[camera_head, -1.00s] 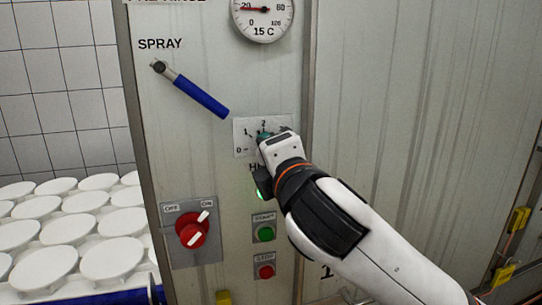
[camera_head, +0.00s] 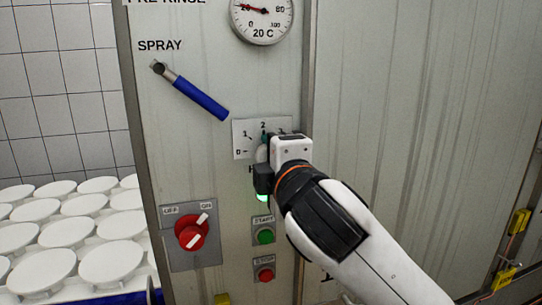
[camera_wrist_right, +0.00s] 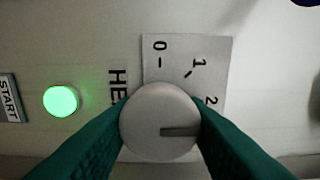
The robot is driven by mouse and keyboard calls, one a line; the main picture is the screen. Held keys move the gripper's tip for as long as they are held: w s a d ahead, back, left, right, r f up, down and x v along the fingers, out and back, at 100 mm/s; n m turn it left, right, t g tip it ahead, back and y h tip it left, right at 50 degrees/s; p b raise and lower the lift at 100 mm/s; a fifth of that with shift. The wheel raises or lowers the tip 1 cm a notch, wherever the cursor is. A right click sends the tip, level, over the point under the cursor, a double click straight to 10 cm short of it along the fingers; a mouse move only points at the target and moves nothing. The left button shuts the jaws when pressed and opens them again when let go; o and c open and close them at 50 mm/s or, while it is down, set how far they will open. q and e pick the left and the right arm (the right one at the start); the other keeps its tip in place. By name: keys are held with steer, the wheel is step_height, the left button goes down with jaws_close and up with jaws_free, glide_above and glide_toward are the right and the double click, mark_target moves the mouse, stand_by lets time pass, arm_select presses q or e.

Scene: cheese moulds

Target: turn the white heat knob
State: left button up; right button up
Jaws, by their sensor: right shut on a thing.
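The white heat knob (camera_wrist_right: 158,122) sits in the middle of the right wrist view, between the green fingers of my right gripper (camera_wrist_right: 161,112). The fingers touch its two sides and are shut on it. The knob's dark mark points right, roughly toward the 2 side of the scale plate (camera_wrist_right: 185,60); the finger hides the exact spot. In the head view my right gripper (camera_head: 264,140) is at the scale plate (camera_head: 242,140) and largely covers the knob. My left gripper is not in view.
A round gauge (camera_head: 262,14) above reads 20 C. A blue-handled spray lever (camera_head: 201,98), red on/off switch (camera_head: 191,232), green start button (camera_head: 265,236) and red stop button (camera_head: 265,274) surround the area. A green lamp (camera_wrist_right: 61,101) is lit. White moulds (camera_head: 112,262) stand left.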

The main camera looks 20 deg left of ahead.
steer(key=o, duration=1)
steer(key=shift+c, duration=0.2)
steer(key=b+v, duration=0.3)
steer(key=v, duration=0.9)
steer(key=shift+w+d+f, duration=0.1)
